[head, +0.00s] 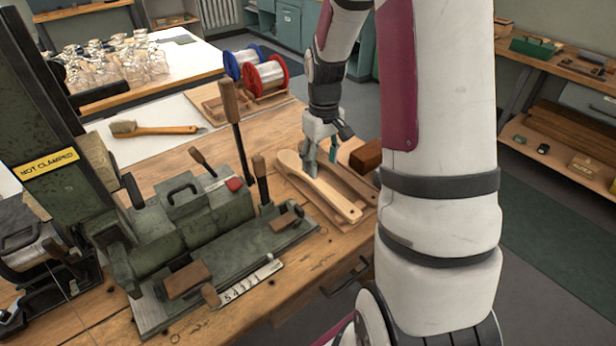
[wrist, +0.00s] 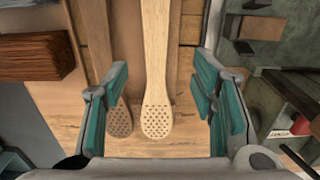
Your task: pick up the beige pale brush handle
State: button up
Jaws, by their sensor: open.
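The beige pale brush handle (head: 335,199) lies on a low wooden tray at the right of the bench. Its holed head (wrist: 157,117) shows in the wrist view between my gripper's fingers. A darker brown handle (wrist: 118,119) lies close beside it, partly behind the left finger. My gripper (head: 321,163) is over the pale handle, fingers down; in the wrist view the teal fingers (wrist: 164,105) are wide apart, one on each side of the pale handle. It is open and empty. The height of the fingertips over the tray is hard to tell.
A red-brown block (head: 366,156) stands right of the tray. A green tufting machine (head: 195,222) with upright levers is at the left. Wire spools (head: 265,74) stand behind. A finished brush (head: 155,129) lies on a white sheet.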

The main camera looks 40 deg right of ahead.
aim_at(323, 186)
jog(key=shift+s+d+f, duration=0.1)
jog(key=shift+d+f, duration=0.05)
jog(key=shift+f, duration=1.8)
jog(key=shift+d+f, duration=0.15)
jog(key=shift+f, duration=1.75)
grip_shut()
